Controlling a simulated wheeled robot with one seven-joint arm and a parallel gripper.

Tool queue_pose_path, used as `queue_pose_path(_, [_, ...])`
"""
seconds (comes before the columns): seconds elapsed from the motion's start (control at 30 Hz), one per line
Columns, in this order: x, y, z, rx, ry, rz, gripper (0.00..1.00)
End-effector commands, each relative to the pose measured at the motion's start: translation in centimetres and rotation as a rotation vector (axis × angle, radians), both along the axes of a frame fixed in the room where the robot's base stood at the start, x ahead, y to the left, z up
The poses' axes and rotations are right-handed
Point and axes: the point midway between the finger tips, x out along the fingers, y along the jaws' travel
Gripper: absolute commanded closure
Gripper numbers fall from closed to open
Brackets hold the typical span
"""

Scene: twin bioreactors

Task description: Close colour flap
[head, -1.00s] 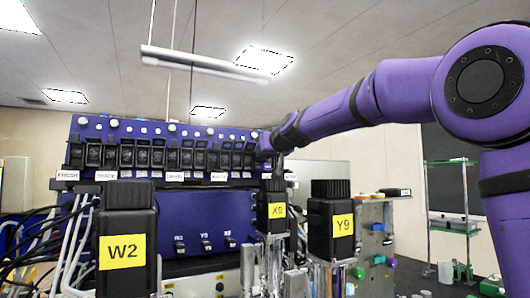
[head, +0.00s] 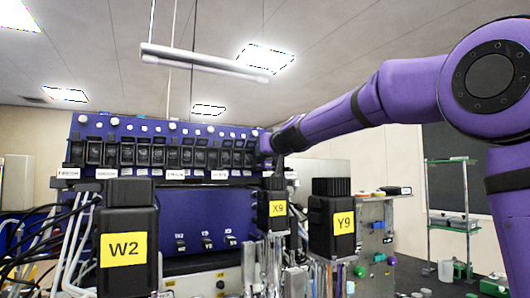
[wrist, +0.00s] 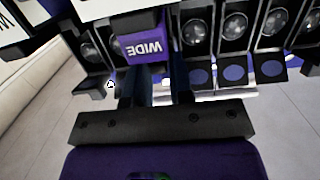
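A row of black flap units (head: 150,152) runs along the blue panel in the head view, with small white labels below that are too blurred to read surely. I cannot tell which is the colour flap. My gripper (wrist: 157,88) is at the right end of this row, mostly hidden by my arm in the head view. In the wrist view its two dark fingers stand apart with a gap between them. A purple piece marked WIDE (wrist: 145,46), upside down, sits just beyond and between the fingertips. I cannot tell whether they touch it.
In the wrist view, neighbouring units show round lenses (wrist: 234,26) and hanging flaps with blue discs (wrist: 234,74). Cables (head: 72,245) hang at left. A glass shelf (head: 452,225) stands at right.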

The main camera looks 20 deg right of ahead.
Motion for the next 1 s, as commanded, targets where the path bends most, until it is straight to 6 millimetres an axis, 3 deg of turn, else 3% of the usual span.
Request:
queue_pose_path(0.03, [0.0, 0.1, 0.0, 0.000, -0.001, 0.001, 0.67])
queue_pose_path(0.1, [0.0, 0.0, 0.0, 0.000, 0.000, 0.000, 0.57])
queue_pose_path(0.47, [0.0, 0.0, 0.2, -0.001, 0.000, 0.000, 0.57])
queue_pose_path(0.9, [0.0, 0.1, 3.6, -0.003, -0.002, 0.001, 0.57])
queue_pose_path(1.0, [-1.7, 0.0, 3.8, -0.001, -0.001, -0.001, 0.57])
